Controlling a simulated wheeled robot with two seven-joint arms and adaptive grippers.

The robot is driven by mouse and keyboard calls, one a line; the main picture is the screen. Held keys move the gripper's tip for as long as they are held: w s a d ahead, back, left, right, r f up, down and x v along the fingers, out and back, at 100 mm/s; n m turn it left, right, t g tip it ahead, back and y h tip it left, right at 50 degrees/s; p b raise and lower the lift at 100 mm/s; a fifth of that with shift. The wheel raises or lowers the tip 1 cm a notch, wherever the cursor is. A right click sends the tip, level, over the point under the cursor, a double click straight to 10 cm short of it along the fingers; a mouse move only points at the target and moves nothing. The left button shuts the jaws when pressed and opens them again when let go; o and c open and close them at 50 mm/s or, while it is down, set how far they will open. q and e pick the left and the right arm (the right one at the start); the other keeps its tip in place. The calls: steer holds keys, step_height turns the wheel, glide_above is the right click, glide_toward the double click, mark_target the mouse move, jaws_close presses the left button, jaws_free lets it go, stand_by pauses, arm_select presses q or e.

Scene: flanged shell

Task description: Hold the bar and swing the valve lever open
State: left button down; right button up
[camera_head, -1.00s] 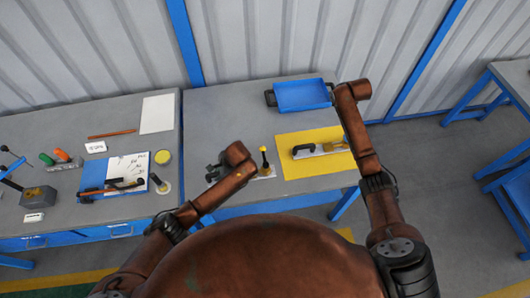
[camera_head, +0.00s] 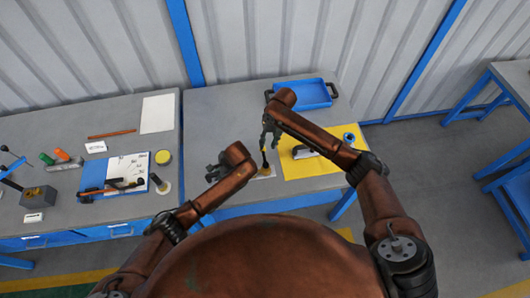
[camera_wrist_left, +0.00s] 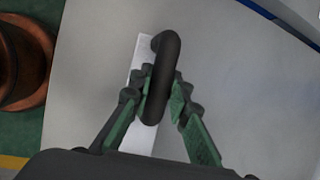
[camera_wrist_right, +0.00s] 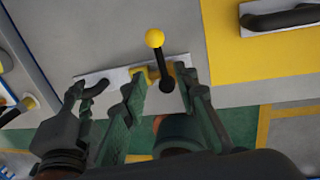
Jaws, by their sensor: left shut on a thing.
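The valve lever is a black rod (camera_wrist_right: 166,70) with a yellow ball knob (camera_wrist_right: 154,38). It stands on a yellow valve body (camera_wrist_right: 140,73) on a pale plate (camera_wrist_right: 118,75). The black bar (camera_wrist_left: 167,55) is a rounded handle on the same plate (camera_wrist_left: 139,62). My left gripper (camera_wrist_left: 160,88) is shut on the bar; in the head view (camera_head: 216,172) it is at the plate's left end. My right gripper (camera_wrist_right: 163,85) is open, its fingers spread either side of the lever in its wrist view. I cannot tell whether they touch it. The head view shows it (camera_head: 269,137) near the lever.
A yellow mat (camera_head: 335,163) to the right carries another plate with a black handle (camera_head: 302,151) and a blue ring (camera_head: 349,137). A blue tray (camera_head: 302,94) stands behind. The left table holds a notebook (camera_head: 128,169) and tools.

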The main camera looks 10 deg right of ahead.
mark_target(264, 155)
steer(key=f, duration=0.3)
steer(key=a+f, duration=0.1)
steer(key=f, duration=0.3)
steer(key=shift+a, duration=0.2)
steer(key=shift+c, duration=0.3)
jaws_close()
